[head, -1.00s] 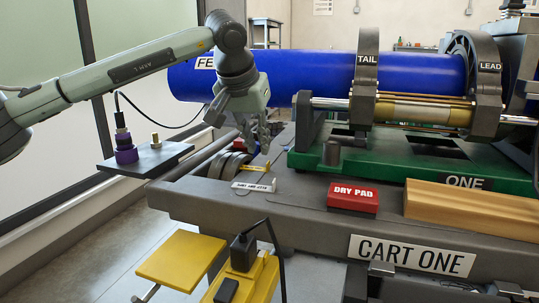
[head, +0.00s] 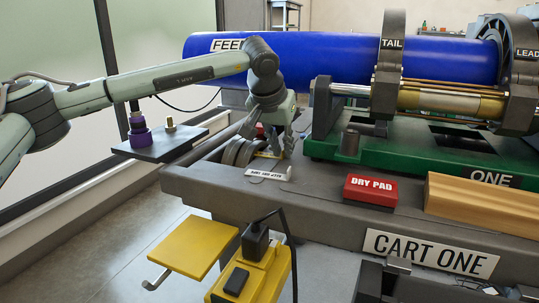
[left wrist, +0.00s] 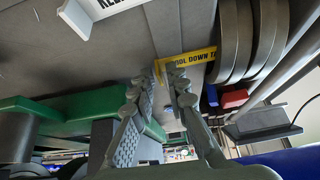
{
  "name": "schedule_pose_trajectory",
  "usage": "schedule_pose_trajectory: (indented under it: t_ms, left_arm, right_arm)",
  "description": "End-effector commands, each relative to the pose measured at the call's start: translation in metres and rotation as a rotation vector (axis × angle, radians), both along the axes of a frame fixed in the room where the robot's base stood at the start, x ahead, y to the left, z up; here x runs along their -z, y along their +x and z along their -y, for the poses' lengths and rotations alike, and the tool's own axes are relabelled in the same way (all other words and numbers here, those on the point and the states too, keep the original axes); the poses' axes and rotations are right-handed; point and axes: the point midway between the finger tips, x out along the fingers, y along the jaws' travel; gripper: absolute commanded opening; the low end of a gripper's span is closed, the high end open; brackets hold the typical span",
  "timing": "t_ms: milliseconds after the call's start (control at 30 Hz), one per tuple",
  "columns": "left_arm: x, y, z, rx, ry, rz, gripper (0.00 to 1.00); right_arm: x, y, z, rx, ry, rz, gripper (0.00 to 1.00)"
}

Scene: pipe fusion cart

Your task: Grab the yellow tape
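The yellow tape (left wrist: 196,58) shows in the left wrist view as a flat yellow strip with black lettering that reads "COOL DOWN TA". It lies on the grey cart top, just beyond my left fingertips. Part of it is hidden by a finger. In the head view only a small yellow piece (head: 267,155) shows beside the fingers. My left gripper (head: 282,153) points down at the cart's left end. In the left wrist view its two fingers (left wrist: 155,78) stand apart with a gap between them, and I see nothing gripped. My right gripper is not recognizable.
Dark round discs (head: 238,151) stand close to the left of the gripper. A white label plate (head: 268,173) lies in front. A red dry pad box (head: 370,190) and a wooden block (head: 478,204) are to the right. A blue pipe (head: 330,58) runs behind the gripper.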

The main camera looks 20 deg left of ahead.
Motion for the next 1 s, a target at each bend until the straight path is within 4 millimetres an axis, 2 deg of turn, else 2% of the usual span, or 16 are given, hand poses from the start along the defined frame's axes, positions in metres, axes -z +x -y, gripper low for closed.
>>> schedule_pose_trajectory:
  t_ms: [67, 200, 667, 867, 1000]
  left_arm:
    - [0.000, 0.000, 0.000, 0.000, 0.000, 0.000, 0.15]
    - [0.000, 0.000, 0.000, 0.000, 0.000, 0.000, 0.00]
    - [-0.003, 0.000, 0.000, 0.000, 0.000, 0.001, 0.00]
    - [-0.020, 0.000, 0.001, 0.000, -0.001, 0.002, 0.00]
    - [-0.045, 0.000, 0.000, 0.000, -0.001, 0.003, 0.00]
  right_arm:
    - [0.000, 0.000, 0.000, 0.000, 0.000, 0.000, 0.40]
    - [0.000, 0.000, 0.000, 0.000, 0.000, 0.000, 0.40]
    - [0.000, 0.000, 0.000, 0.000, 0.000, 0.001, 0.40]
    - [0.000, 0.000, 0.000, 0.000, 0.000, 0.001, 0.40]
    - [0.000, 0.001, 0.000, 0.000, 0.000, 0.002, 0.40]
